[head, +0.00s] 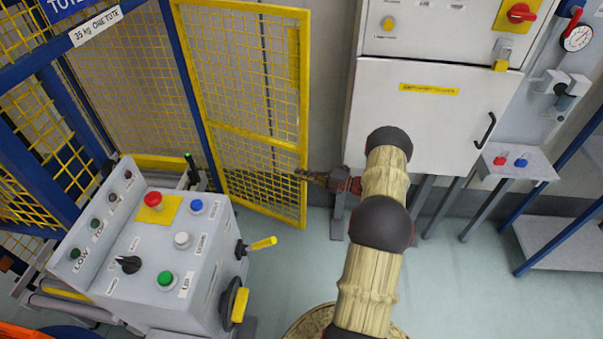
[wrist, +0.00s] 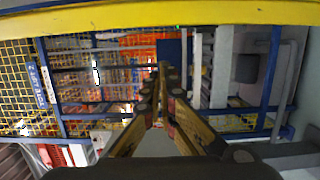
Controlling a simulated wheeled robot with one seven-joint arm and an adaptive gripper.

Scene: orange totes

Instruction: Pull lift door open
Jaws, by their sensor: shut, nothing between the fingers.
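The lift door (head: 255,126) is a yellow-framed mesh panel beside a blue post (head: 190,90) in the head view. Its free upright is on the right, and how far it stands open is hard to judge. My gripper (head: 300,174) is shut and empty, its tips overlapping that upright in the picture; I cannot tell whether they touch it. In the wrist view my gripper (wrist: 165,72) points toward blue frame bars and orange shapes, with a yellow bar (wrist: 120,22) across the top. No door handle can be made out.
A grey control console (head: 160,250) with buttons and a yellow-handled lever (head: 263,243) stands at the left front. A white cabinet (head: 430,120) stands right of the door, with a small shelf (head: 517,163) beside it. Open floor (head: 460,280) lies at the lower right.

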